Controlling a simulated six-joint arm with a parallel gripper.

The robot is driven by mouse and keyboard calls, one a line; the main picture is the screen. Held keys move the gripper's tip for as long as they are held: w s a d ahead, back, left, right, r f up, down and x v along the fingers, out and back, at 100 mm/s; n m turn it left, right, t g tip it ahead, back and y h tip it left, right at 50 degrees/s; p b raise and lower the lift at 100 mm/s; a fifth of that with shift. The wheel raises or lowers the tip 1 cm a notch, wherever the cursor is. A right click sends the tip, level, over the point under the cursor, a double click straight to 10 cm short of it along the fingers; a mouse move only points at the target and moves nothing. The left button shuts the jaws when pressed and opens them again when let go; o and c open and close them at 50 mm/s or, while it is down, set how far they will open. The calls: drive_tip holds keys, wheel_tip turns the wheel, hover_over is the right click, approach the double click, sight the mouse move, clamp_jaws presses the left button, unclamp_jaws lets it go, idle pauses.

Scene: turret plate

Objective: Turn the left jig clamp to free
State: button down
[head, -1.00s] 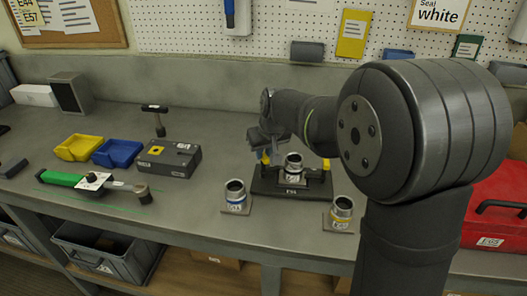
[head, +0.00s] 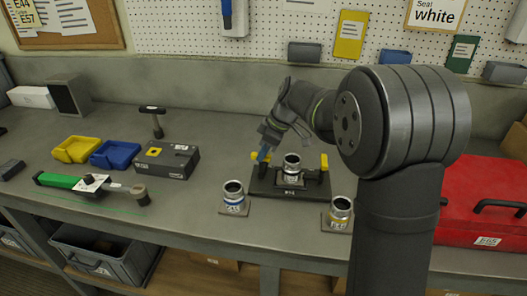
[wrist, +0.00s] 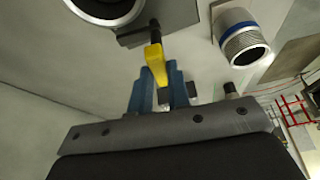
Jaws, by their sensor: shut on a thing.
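The dark jig (head: 262,188) stands on the bench and holds a metal ringed part (head: 292,162) at its middle. The left jig clamp (head: 254,156) has a yellow handle at the jig's left side, now sticking out to the left. My gripper (head: 264,153) reaches down to it with blue fingers. In the wrist view the yellow handle of the left clamp (wrist: 155,62) sits between the blue fingers of my gripper (wrist: 158,90), which are shut on it. The right clamp (head: 324,162) shows a yellow upright handle and stands apart from my gripper.
A blue-banded fitting (head: 234,198) stands front left of the jig and a yellow-banded fitting (head: 340,214) front right, both close by. A grey box (head: 168,160), blue bin (head: 115,154) and yellow bin (head: 76,149) lie left. A red toolbox (head: 480,205) stands right.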

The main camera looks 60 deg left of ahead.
drive_tip(key=shift+w+n+h, duration=0.1)
drive_tip(key=shift+n+h, duration=0.2)
drive_tip(key=shift+n, duration=0.5)
drive_tip(key=c, duration=1.4)
unclamp_jaws()
drive_tip(key=shift+o, duration=0.2)
drive_tip(key=v, duration=1.7)
drive_tip(key=shift+w, duration=0.35)
